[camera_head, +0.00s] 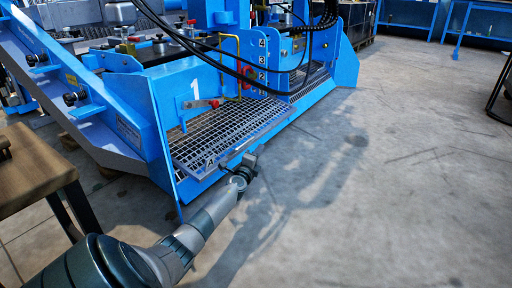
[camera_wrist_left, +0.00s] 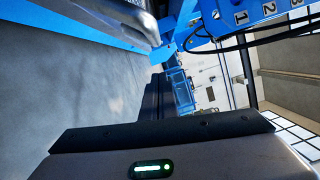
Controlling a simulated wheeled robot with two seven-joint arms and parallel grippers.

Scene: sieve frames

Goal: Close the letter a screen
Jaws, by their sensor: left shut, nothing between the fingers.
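The letter A screen is a grey metal grating (camera_head: 226,132) with a white "A" at its near left corner. It lies folded out, roughly flat, at the front of the blue machine under the number 1. My left arm reaches in from the bottom left. Its gripper (camera_head: 251,159) is shut and empty at the screen's front edge, near the lettered corner. I cannot tell whether it touches the edge. In the left wrist view the dark fingers (camera_wrist_left: 157,96) show closed together, with blue machine parts beyond. My right gripper is not in view.
The blue machine frame (camera_head: 133,122) has a slanted side plate left of the screen. Black hoses (camera_head: 238,72) hang above the grating. A wooden-topped table (camera_head: 34,165) stands at the left. The concrete floor (camera_head: 400,180) to the right is clear.

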